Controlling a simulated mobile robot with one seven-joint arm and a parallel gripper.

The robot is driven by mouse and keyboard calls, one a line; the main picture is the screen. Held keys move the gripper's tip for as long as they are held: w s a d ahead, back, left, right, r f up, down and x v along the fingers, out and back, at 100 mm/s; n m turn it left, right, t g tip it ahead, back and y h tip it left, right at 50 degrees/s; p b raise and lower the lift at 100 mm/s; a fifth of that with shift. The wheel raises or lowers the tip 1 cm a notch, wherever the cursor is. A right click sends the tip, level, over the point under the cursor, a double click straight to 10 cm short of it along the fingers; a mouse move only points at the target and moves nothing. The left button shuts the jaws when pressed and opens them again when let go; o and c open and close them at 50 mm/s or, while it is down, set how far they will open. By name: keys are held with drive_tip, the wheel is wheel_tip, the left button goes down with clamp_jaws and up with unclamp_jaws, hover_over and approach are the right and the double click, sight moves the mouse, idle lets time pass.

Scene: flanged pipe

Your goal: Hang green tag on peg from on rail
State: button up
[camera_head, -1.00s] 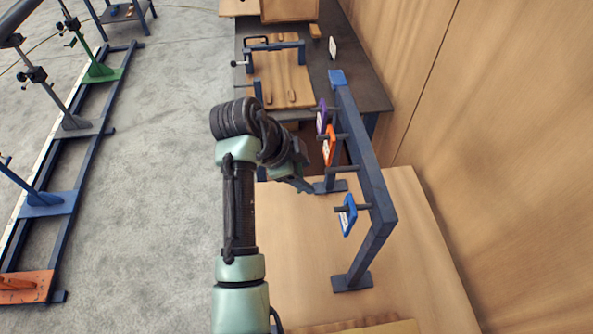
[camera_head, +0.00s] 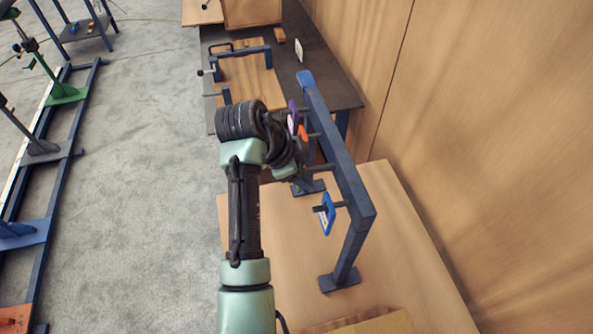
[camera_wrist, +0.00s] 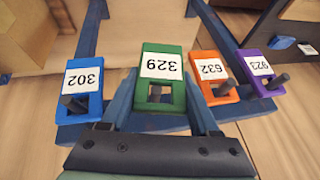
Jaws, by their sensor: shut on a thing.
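In the head view, the blue rail (camera_head: 335,150) has a bare-looking peg (camera_head: 320,167) beside my wrist. My arm hides the green tag and fingertips there.
The blue tag (camera_head: 327,214), orange tag (camera_head: 303,132) and purple tag (camera_head: 292,118) hang on neighbouring pegs, close to my wrist. The rail stands on a wooden table (camera_head: 390,240) beside a wooden wall (camera_head: 470,130). Open floor (camera_head: 140,180) lies left.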

drive_tip(key=shift+w+d+f, duration=0.1)
drive_tip(key=shift+w+d, duration=0.15)
drive_tip(key=shift+d, duration=0.4)
drive_tip(key=shift+w+d+f, duration=0.1)
drive_tip(key=shift+w+d, duration=0.1)
drive_tip(key=shift+d, duration=0.4)
drive_tip(key=o, duration=1.4)
drive_tip(key=shift+f+b, duration=0.1)
drive_tip(key=shift+b, duration=0.2)
drive_tip(key=f+b, duration=0.1)
drive_tip(key=a+f, duration=0.1)
drive_tip(key=f, duration=0.1)
drive_tip(key=shift+s+b, duration=0.2)
drive_tip(key=shift+b, duration=0.2)
